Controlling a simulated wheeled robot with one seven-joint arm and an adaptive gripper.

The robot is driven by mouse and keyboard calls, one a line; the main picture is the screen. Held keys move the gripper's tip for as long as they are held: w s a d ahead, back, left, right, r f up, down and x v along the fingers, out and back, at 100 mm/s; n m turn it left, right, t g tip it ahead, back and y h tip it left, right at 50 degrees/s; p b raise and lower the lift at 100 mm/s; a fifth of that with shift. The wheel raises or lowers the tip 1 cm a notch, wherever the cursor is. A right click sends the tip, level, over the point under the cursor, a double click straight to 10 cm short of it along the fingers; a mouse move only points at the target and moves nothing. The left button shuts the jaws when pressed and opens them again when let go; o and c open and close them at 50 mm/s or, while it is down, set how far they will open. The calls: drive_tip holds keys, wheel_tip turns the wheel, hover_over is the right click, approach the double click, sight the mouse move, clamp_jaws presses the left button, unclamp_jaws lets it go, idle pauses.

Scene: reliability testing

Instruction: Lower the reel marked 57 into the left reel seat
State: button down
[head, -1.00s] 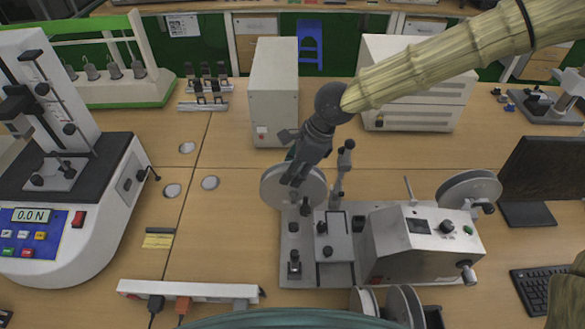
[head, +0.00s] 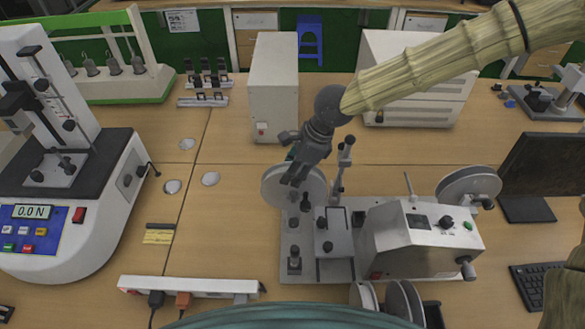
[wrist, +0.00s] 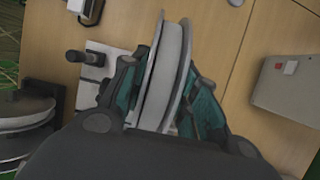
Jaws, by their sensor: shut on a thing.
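My gripper (head: 296,170) is shut on a grey, flat-sided reel (head: 278,189) and holds it upright over the left end of the winding machine. In the wrist view the reel (wrist: 168,65) sits edge-on between the teal finger pads of my gripper (wrist: 162,85). No number can be read on it. The machine's base plate (head: 291,249) lies below. The left reel seat is not clearly visible. I cannot tell whether the reel touches it. Another reel (head: 468,184) is mounted at the machine's right end.
Several reels (head: 398,303) stand at the front edge, close to the machine's grey box (head: 400,245). A slim post (head: 342,165) stands just right of the held reel. A grey cabinet (head: 273,95) stands behind. The bench left of the machine is mostly clear.

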drive_tip(key=shift+f+p, duration=0.35)
idle(0.5)
drive_tip(key=shift+c, duration=2.2)
unclamp_jaws()
drive_tip(key=shift+r, duration=0.1)
drive_tip(key=shift+p+v, duration=3.45)
drive_tip(key=shift+p, duration=0.85)
